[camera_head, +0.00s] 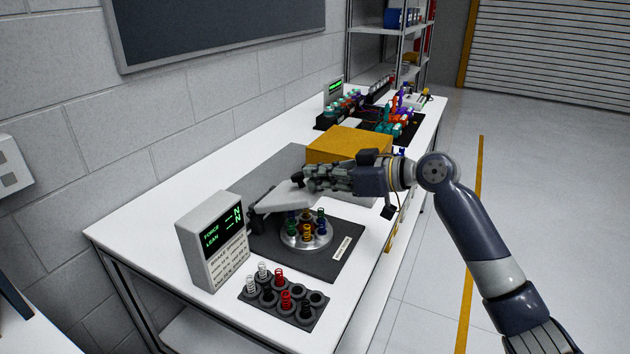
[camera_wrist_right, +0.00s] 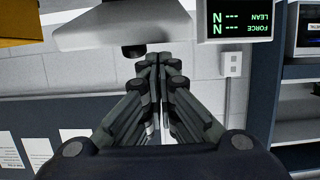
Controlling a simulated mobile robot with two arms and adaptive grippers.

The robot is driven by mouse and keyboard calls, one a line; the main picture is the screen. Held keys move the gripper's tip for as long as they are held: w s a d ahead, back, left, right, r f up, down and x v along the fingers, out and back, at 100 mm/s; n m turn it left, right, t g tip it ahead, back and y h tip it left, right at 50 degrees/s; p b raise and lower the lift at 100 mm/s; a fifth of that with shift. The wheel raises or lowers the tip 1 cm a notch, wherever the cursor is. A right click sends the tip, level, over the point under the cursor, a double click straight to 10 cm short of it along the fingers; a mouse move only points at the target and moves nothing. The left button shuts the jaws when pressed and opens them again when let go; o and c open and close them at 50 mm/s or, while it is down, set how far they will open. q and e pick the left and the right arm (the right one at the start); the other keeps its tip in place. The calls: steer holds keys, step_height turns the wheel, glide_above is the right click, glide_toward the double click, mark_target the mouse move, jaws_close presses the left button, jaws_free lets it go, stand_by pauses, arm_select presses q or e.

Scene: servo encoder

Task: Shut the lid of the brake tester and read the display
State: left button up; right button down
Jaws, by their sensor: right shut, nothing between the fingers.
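The brake tester's dark base (camera_head: 345,235) lies on the white bench. Its round metal plate (camera_head: 318,243) carries several coloured springs. The light grey lid (camera_head: 283,200) is raised above the plate, so the tester is open. The display (camera_head: 213,240) stands at the tester's left and shows FORCE and LEAN with dashes and N; it also appears upside down in the right wrist view (camera_wrist_right: 235,18). My right gripper (camera_head: 312,180) is shut and empty beside the lid, at its upper right. In the right wrist view the lid (camera_wrist_right: 125,28) is just beyond the fingertips (camera_wrist_right: 160,62); contact is unclear.
A black tray (camera_head: 272,302) with several springs sits at the near bench edge. A yellow box (camera_head: 345,143) stands behind my right gripper. Farther back are coloured parts on a black mat (camera_head: 375,135) and a shelf rack (camera_head: 400,50). The floor at right is clear.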

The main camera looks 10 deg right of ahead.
steer(key=f, duration=0.1)
steer(key=d+f+b, duration=0.1)
steer(key=s+f, duration=0.1)
steer(key=shift+d+f+b, duration=0.15)
steer(key=shift+f+b, duration=0.1)
steer(key=shift+b, duration=0.1)
steer(key=shift+s+d+f, duration=0.25)
steer(key=shift+d+f, duration=0.1)
steer(key=shift+f, duration=0.1)
arm_select(q)
steer(key=f, duration=0.2)
steer(key=f+b, duration=0.1)
steer(key=shift+w+a+f, duration=0.2)
steer(key=shift+w, duration=0.05)
arm_select(e)
steer(key=shift+s+d+f, duration=0.1)
steer(key=shift+f, duration=0.2)
steer(key=shift+d, duration=0.1)
arm_select(q)
steer(key=shift+a, duration=0.25)
arm_select(e)
glide_toward(318, 201)
steer(key=v, duration=0.4)
steer(key=shift+d, duration=0.45)
